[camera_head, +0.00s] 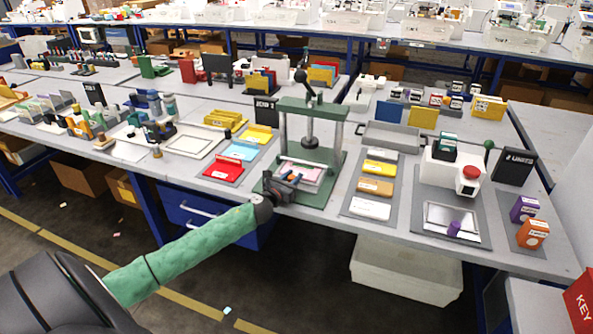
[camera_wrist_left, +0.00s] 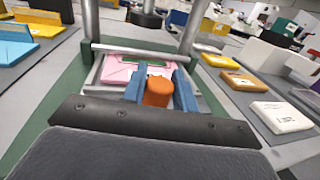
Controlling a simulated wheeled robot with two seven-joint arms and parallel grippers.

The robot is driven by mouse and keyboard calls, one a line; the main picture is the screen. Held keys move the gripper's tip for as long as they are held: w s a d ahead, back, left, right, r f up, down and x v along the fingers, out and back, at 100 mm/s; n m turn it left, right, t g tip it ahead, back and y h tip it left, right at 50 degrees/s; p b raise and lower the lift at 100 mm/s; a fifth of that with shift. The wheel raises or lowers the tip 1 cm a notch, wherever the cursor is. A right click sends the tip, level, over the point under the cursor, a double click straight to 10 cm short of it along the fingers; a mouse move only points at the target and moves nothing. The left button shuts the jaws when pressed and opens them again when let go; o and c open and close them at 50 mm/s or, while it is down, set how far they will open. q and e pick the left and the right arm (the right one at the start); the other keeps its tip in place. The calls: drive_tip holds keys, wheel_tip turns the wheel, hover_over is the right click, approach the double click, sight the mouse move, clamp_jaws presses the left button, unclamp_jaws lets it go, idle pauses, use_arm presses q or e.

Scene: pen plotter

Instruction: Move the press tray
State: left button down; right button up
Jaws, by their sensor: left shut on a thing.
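The press tray (camera_head: 310,174) is a grey-framed tray with a pink sheet in it, on the green base of the hand press (camera_head: 311,120). It also shows in the left wrist view (camera_wrist_left: 113,72), between the press posts. My left gripper (camera_head: 285,180) reaches in from the front. Its blue fingers (camera_wrist_left: 159,88) are shut on an orange knob (camera_wrist_left: 158,91) at the tray's near side. The pink sheet is partly hidden by the fingers. My right gripper is not in view.
Red, blue and yellow card holders (camera_head: 224,168) lie left of the press. A grey mat (camera_head: 364,190) with several coloured blocks lies to its right. An empty grey tray (camera_head: 390,136) is behind that mat. The table's front edge is close to the press.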

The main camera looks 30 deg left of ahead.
use_arm(q)
drive_tip(key=s, duration=0.2)
drive_tip(key=s+d, duration=0.1)
drive_tip(key=shift+s, duration=0.8)
drive_tip(key=shift+d+f, duration=0.1)
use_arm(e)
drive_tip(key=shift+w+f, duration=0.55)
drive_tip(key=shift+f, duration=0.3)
